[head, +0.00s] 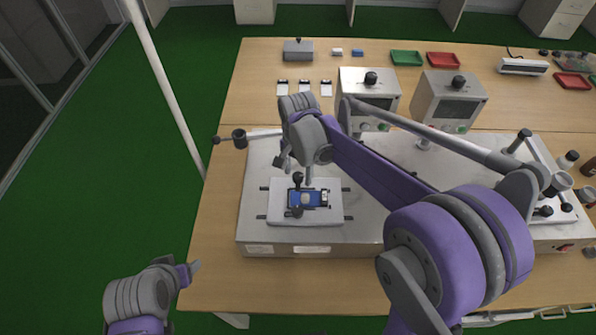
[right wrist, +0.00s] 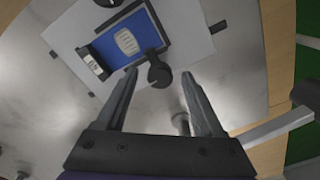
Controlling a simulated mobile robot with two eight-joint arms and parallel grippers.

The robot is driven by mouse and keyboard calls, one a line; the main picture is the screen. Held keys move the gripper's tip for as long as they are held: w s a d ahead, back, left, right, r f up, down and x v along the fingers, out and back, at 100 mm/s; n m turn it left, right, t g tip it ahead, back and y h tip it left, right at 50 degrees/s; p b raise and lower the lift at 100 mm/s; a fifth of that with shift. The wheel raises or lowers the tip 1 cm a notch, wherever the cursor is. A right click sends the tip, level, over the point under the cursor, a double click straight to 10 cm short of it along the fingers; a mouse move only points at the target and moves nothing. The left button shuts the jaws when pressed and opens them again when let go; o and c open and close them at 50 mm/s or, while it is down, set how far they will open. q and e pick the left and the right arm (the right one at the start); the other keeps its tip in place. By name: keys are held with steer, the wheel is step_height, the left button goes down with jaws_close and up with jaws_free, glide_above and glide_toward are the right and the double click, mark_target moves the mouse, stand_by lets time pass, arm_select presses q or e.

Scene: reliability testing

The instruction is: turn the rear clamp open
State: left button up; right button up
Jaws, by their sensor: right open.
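A blue device (head: 308,199) lies on a pale plate (head: 330,212) on the metal bench unit. It also shows in the right wrist view (right wrist: 122,42). The rear clamp's black knob (head: 298,178) stands at the device's far edge. In the right wrist view, the black knob (right wrist: 159,76) ahead of the fingers appears to be this one. My right gripper (head: 284,164) is open and empty behind the fixture; its fingers (right wrist: 158,85) point toward the knob, with the knob between their tips in the picture. My left gripper (head: 193,267) is off the table's left front; its jaws are unclear.
Two instrument boxes (head: 367,92) (head: 448,101) stand behind the unit. A horizontal lever with a black knob (head: 239,137) sticks out left of the unit. Another lever (head: 524,138) stands at the right. Trays (head: 406,58) lie at the back. My right arm covers the unit's middle.

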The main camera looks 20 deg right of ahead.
steer(key=shift+c, duration=0.2)
jaws_close()
arm_select(q)
steer(key=shift+f, duration=0.1)
arm_select(e)
steer(key=n+b, duration=0.1)
steer(key=n, duration=0.2)
steer(key=shift+n, duration=0.4)
steer(key=n, duration=0.4)
steer(key=shift+n+b, duration=0.3)
steer(key=shift+b, duration=0.1)
steer(key=n, duration=0.5)
steer(key=shift+b, duration=0.35)
arm_select(q)
steer(key=shift+s+f, duration=0.25)
steer(key=shift+f, duration=0.4)
steer(key=shift+s+f, duration=0.3)
steer(key=shift+f, duration=0.4)
steer(key=shift+s+f, duration=0.25)
steer(key=shift+f, duration=0.4)
arm_select(e)
steer(key=shift+n, duration=2.3)
